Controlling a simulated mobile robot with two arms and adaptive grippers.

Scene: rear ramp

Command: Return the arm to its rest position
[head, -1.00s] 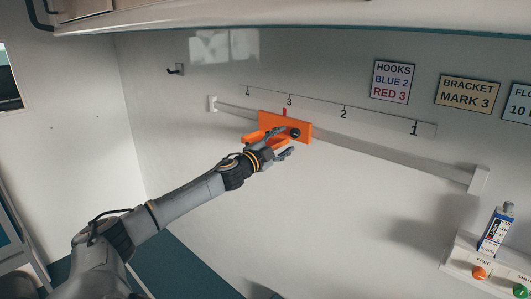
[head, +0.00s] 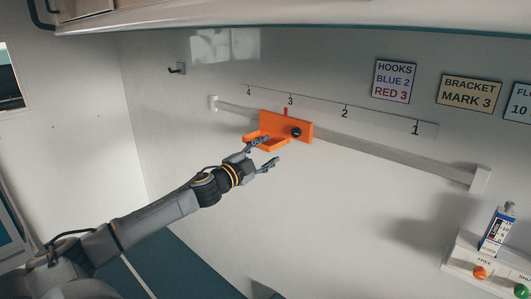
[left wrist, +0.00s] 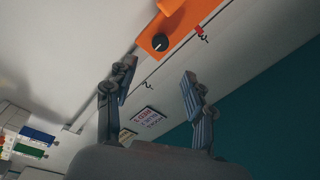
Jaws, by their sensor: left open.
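My left arm comes in from the left in the head view. Its gripper (head: 268,155) is open and empty, just below and in front of the orange bracket (head: 300,126). The bracket sits on the grey wall rail (head: 390,151), with its red pointer at mark 3 and a black knob on its face. In the left wrist view the two fingers (left wrist: 160,105) stand apart with nothing between them, and the orange bracket (left wrist: 183,22) with its knob is beyond them at the top. My right gripper is not in view.
A dark hook (head: 177,69) is on the wall at upper left. Signs such as the bracket sign (head: 467,93) hang at right. A white panel (head: 466,267) with an orange and a green button is at lower right. An overhead cabinet edge (head: 300,20) runs along the top.

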